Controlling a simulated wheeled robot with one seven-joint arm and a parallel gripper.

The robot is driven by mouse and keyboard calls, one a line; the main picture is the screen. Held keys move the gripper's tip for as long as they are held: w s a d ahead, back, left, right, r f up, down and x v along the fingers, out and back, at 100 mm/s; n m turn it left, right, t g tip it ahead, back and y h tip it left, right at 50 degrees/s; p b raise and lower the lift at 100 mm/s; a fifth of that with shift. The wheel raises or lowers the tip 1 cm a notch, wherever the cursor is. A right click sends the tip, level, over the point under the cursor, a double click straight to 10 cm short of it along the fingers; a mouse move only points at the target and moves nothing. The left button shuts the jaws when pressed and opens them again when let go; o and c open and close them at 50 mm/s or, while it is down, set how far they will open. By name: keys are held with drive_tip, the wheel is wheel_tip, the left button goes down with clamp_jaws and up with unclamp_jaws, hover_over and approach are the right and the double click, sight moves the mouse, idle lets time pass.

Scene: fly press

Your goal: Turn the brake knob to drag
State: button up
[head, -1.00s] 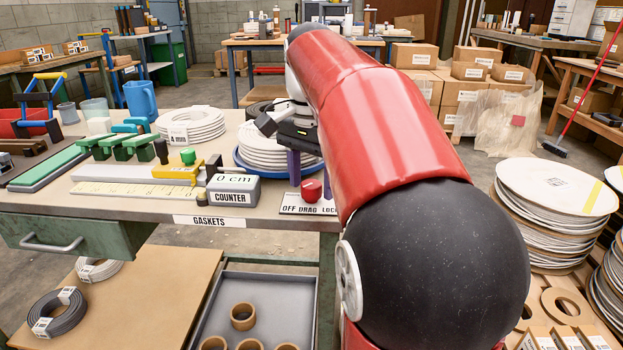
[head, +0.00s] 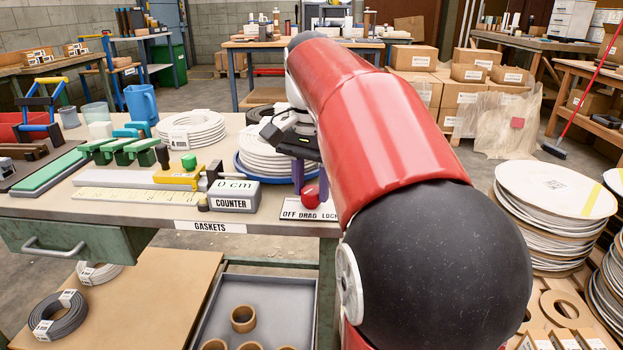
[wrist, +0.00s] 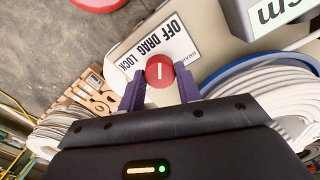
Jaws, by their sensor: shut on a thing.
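The red brake knob (wrist: 159,72) with a white mark line shows in the wrist view between my gripper's two purple fingers. My gripper (wrist: 160,90) is shut on it from both sides. The white label plate (wrist: 158,42) beside the knob reads OFF, DRAG and LOCK. The mark line runs nearly straight up the wrist picture toward the label, near DRAG, but I cannot tell exactly which word it meets. In the head view the knob (head: 309,196) sits at the bench's right end, and my arm hides part of the label's right side.
The grey counter box (head: 233,196) stands left of the knob. Stacked white rings on a blue plate (head: 240,168) lie close behind my gripper. A yellow ruler strip (head: 140,198) runs along the bench front. The bench edge is just in front of the label.

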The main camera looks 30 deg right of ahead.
sight(311, 190)
drive_tip(key=n+p, duration=0.1)
drive_tip(key=n, duration=0.2)
drive_tip(key=shift+r+p, duration=0.15)
drive_tip(key=shift+p, duration=0.2)
drive_tip(key=shift+n+p, duration=0.7)
drive_tip(key=shift+n, duration=1.3)
drive_tip(key=o, duration=1)
drive_tip(key=shift+c, duration=0.2)
wheel_tip(311, 190, up, 8)
drive_tip(key=shift+f, duration=0.2)
